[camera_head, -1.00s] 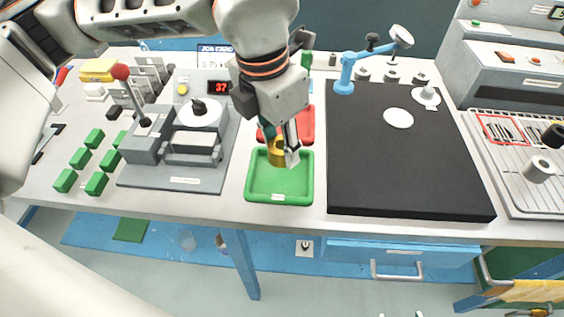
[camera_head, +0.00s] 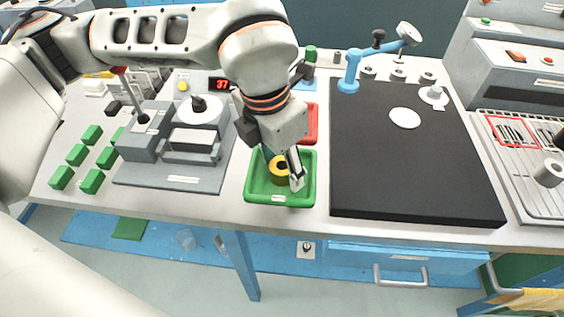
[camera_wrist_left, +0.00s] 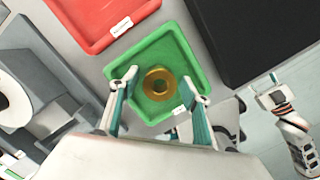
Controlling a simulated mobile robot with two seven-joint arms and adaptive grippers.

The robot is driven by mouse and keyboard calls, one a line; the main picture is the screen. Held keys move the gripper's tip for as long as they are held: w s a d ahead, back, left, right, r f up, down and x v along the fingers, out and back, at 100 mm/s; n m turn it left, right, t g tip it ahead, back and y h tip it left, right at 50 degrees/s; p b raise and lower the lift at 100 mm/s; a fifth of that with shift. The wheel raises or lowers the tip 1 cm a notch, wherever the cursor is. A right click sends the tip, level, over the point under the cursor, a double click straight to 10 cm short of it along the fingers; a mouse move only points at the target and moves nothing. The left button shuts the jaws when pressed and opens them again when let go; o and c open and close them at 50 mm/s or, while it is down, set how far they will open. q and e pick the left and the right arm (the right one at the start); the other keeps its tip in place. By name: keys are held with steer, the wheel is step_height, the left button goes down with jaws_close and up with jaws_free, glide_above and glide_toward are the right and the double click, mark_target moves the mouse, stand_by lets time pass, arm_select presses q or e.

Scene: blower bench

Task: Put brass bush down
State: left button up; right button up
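The brass bush (camera_head: 280,169) is a short gold ring with a hole. It sits in the green tray (camera_head: 251,187), and the left wrist view shows it (camera_wrist_left: 149,85) flat, hole facing up, near the middle of the tray (camera_wrist_left: 190,53). My left gripper (camera_head: 283,175) is low over the tray; in the left wrist view its fingers (camera_wrist_left: 166,88) stand apart either side of the bush, with gaps between. The gripper is open. My right gripper (camera_wrist_left: 267,88) shows small at the right of the left wrist view, its fingers apart and empty.
A red tray (camera_head: 311,124) lies behind the green one. A grey fixture (camera_head: 170,178) stands to the left, with several green blocks (camera_head: 76,154) beyond. A black mat (camera_head: 410,165) with a white disc (camera_head: 405,118) lies to the right. A blue lamp-like arm (camera_head: 349,75) stands behind.

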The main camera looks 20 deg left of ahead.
mark_target(276, 169)
steer(key=shift+f, duration=0.1)
arm_select(q)
steer(key=shift+r, duration=0.2)
steer(key=r, duration=0.2)
steer(key=r+p, duration=0.1)
steer(key=r, duration=0.3)
steer(key=shift+s+a+r+p, duration=0.1)
steer(key=shift+s+a+p, duration=0.1)
steer(key=shift+s+p, duration=0.2)
steer(key=r, duration=0.3)
steer(key=r+p, duration=0.1)
steer(key=r, duration=0.1)
steer(key=shift+s+a+r, duration=0.25)
steer(key=shift+s+r, duration=0.1)
steer(key=shift+s, duration=0.05)
arm_select(e)
steer(key=shift+s+d+r, duration=0.25)
steer(key=shift+d, duration=0.3)
steer(key=shift+w+a+r, duration=0.1)
steer(key=shift+w+a, duration=0.05)
